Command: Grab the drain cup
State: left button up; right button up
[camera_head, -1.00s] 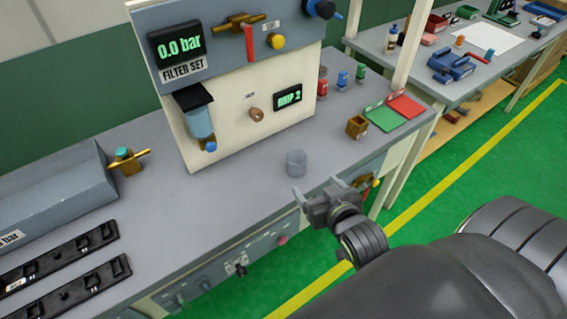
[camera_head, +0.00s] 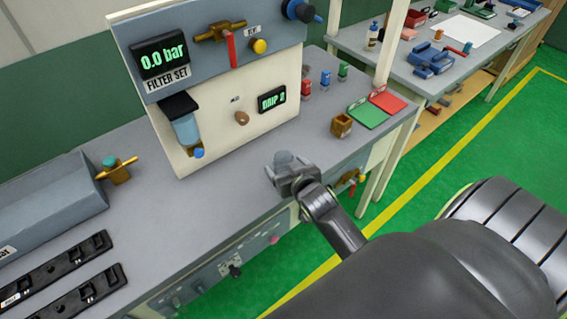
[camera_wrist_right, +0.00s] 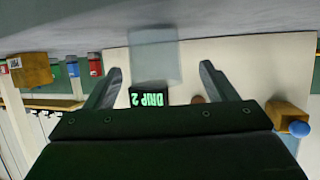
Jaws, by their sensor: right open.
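The drain cup (camera_head: 284,157), a small translucent grey-blue cup, stands on the grey bench in front of the filter panel. In the head view its lower part is hidden behind my right gripper (camera_head: 286,172). In the right wrist view, which is upside down, the cup (camera_wrist_right: 155,57) shows ahead, lined up with the gap between the two fingers of my right gripper (camera_wrist_right: 161,68). The fingers are open and empty, with clear space on either side of the cup. I cannot tell whether the tips are level with its wall. My left gripper is not in view.
The filter panel (camera_head: 222,128) stands behind the cup, with a blue filter bowl (camera_head: 187,130). A brown box (camera_head: 341,125) and green (camera_head: 362,113) and red (camera_head: 388,99) pads lie to the right. The bench (camera_head: 185,215) is clear left of the cup.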

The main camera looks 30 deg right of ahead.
aim_at(282, 160)
jog(key=shift+d+p+x, duration=0.2)
jog(key=shift+p+x, duration=0.45)
jog(key=shift+x, duration=1.85)
jog(key=shift+s+f, duration=0.1)
jog(key=shift+c, duration=0.5)
jog(key=c, duration=1)
